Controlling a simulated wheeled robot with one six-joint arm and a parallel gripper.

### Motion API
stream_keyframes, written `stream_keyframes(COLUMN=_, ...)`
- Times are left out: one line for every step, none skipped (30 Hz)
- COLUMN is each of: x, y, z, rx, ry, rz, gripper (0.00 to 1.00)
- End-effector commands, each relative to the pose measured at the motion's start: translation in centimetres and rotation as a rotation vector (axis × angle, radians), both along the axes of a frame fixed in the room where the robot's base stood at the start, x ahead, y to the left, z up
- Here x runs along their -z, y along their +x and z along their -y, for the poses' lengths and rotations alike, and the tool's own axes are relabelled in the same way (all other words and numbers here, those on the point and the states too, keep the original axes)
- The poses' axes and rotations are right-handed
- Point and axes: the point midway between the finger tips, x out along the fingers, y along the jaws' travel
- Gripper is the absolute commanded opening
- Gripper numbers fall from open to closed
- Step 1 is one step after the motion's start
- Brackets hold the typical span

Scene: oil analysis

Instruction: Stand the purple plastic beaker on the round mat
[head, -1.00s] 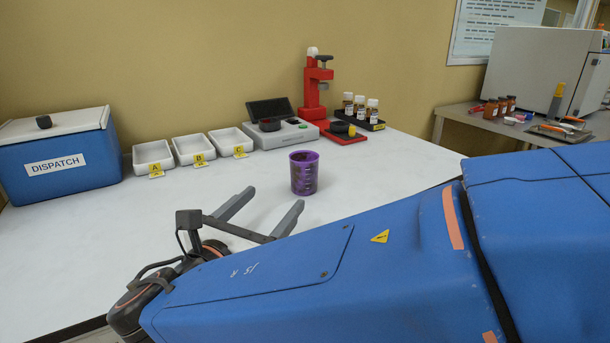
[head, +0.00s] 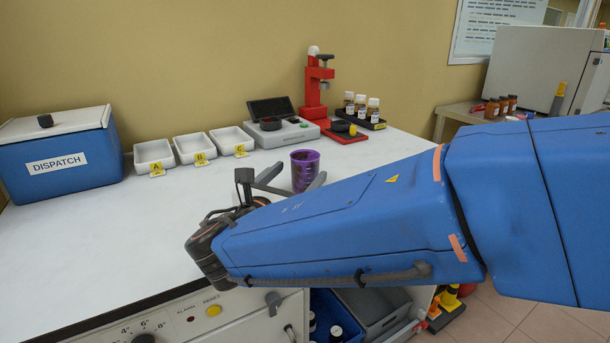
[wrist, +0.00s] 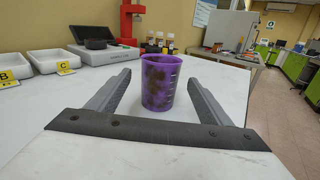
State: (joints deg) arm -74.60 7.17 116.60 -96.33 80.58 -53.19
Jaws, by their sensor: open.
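The purple plastic beaker (head: 304,166) stands upright on the white bench, with dark smudges on its side. It also shows in the wrist view (wrist: 158,82), between my two fingers in the picture, with a gap on each side. My gripper (wrist: 160,80) is open and empty, pointing at the beaker from the near side. In the head view, my gripper (head: 300,176) is just in front of the beaker and one finger overlaps its lower right edge. I cannot clearly make out a round mat in either view.
White trays (head: 190,149) labelled A, B and C stand along the wall beside a blue DISPATCH box (head: 62,157). Behind the beaker are a grey instrument (head: 285,135), a red press (head: 316,85) and a black rack of bottles (head: 365,120). The bench's left middle (head: 110,230) is clear.

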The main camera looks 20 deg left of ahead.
Motion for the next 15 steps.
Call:
stream_keyframes(x=-0.1, y=0.5, z=0.1, rx=0.002, ry=0.000, rz=0.000, gripper=0.73)
stream_keyframes(x=-0.1, y=0.8, z=0.1, rx=0.003, ry=0.000, rz=0.001, gripper=0.73)
stream_keyframes(x=-0.2, y=1.3, z=0.2, rx=0.003, ry=0.000, rz=0.001, gripper=0.73)
stream_keyframes(x=-0.3, y=1.7, z=0.2, rx=0.003, ry=0.001, rz=0.001, gripper=0.73)
stream_keyframes(x=-0.4, y=2.1, z=0.2, rx=0.003, ry=0.001, rz=0.001, gripper=0.73)
stream_keyframes(x=-0.5, y=2.6, z=0.2, rx=0.003, ry=0.001, rz=0.001, gripper=0.73)
stream_keyframes(x=-0.5, y=3.1, z=0.3, rx=0.004, ry=0.001, rz=0.001, gripper=0.73)
stream_keyframes(x=-0.5, y=3.5, z=0.3, rx=0.004, ry=0.001, rz=0.001, gripper=0.73)
stream_keyframes(x=-0.5, y=3.9, z=0.3, rx=0.003, ry=0.001, rz=0.001, gripper=0.73)
stream_keyframes(x=-0.5, y=4.2, z=0.3, rx=0.002, ry=0.001, rz=0.001, gripper=0.73)
stream_keyframes(x=-0.5, y=4.5, z=0.3, rx=0.002, ry=0.001, rz=0.001, gripper=0.73)
stream_keyframes(x=-0.5, y=4.7, z=0.4, rx=0.002, ry=0.001, rz=0.001, gripper=0.73)
stream_keyframes(x=-0.5, y=4.8, z=0.4, rx=0.002, ry=0.001, rz=0.001, gripper=0.73)
stream_keyframes(x=-0.5, y=4.8, z=0.3, rx=0.001, ry=0.000, rz=0.001, gripper=0.73)
stream_keyframes(x=-0.5, y=4.8, z=0.3, rx=0.001, ry=0.000, rz=0.001, gripper=0.73)
